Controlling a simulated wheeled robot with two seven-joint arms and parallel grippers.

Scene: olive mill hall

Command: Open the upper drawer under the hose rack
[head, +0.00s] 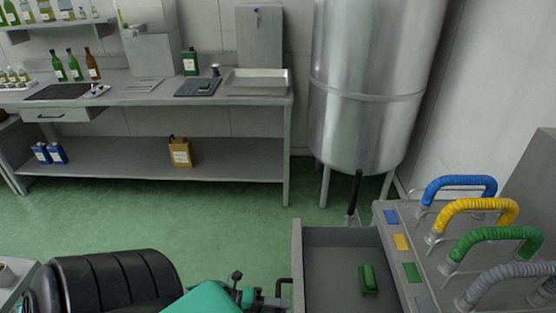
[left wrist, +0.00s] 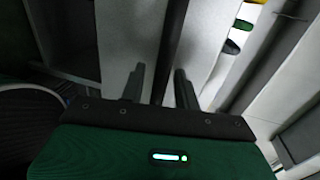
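The hose rack (head: 436,266) stands at the right of the head view, with blue, yellow, green and grey hoses on top. To its left a grey drawer (head: 327,237) is pulled out, its inside visible from above. A green block-like item (head: 368,280) lies in it. A dark handle (head: 284,287) sticks out from the drawer's left-facing front. My left gripper (head: 270,301) is at this handle. In the left wrist view its two fingers (left wrist: 160,83) are apart, with a dark upright strip between or behind them; I cannot tell if they touch it. My right gripper is not in view.
A steel tank (head: 365,85) on legs stands behind the drawer, with a black-gripped rod (head: 354,195) near it. A workbench (head: 150,97) with bottles runs along the back wall. Green floor (head: 215,222) between bench and drawer is clear.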

